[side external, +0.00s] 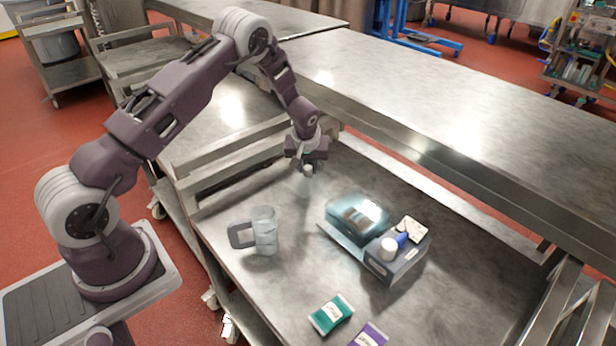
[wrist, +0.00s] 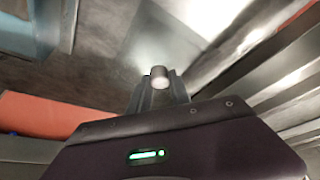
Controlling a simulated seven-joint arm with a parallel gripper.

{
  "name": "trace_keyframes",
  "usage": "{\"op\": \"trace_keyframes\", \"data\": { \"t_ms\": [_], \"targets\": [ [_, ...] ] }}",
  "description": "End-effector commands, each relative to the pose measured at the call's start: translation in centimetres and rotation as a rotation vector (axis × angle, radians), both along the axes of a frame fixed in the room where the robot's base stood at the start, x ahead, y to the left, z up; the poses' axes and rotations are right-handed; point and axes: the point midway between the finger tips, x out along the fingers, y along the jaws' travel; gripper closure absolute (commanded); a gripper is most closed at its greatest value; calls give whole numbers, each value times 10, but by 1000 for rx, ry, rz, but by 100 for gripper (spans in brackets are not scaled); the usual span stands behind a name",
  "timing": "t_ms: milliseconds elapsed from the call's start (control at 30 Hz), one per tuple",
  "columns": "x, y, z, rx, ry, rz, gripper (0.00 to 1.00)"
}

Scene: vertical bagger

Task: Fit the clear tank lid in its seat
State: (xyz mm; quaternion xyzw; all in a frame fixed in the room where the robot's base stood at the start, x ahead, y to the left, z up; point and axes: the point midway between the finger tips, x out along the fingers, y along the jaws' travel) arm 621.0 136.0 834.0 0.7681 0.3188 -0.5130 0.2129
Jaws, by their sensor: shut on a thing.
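My gripper (side external: 307,166) hangs above the table's far left part, pointing down, and is shut on a small pale grey knob. The knob also shows in the wrist view (wrist: 160,77) at the fingertips (wrist: 158,92). I take it to be the handle of the clear tank lid; its see-through part is hard to make out. To the right and nearer the camera stands a dark grey machine (side external: 398,266) with a clear, shiny bulging tank (side external: 357,212) at its left. The gripper is well apart from it. I cannot make out the lid's seat.
A clear jug (side external: 265,232) with a dark handle stands left of the machine. A white cap (side external: 388,249) sits on the machine. Green (side external: 331,314) and purple (side external: 369,336) packets lie at the front. A raised steel ledge (side external: 430,130) runs behind the table (side external: 475,285), whose right side is clear.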

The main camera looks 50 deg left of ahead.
Motion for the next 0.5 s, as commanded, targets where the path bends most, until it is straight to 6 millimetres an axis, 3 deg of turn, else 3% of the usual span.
{"op": "trace_keyframes", "data": {
  "t_ms": [100,300,367,500],
  "targets": [
    [1,0,33,0,-6,-1,100],
    [0,-5,65,-2,-2,-29,100],
    [-1,-14,67,-2,0,-90,100],
    [-3,-54,67,-5,-1,-376,100]
  ]
}}
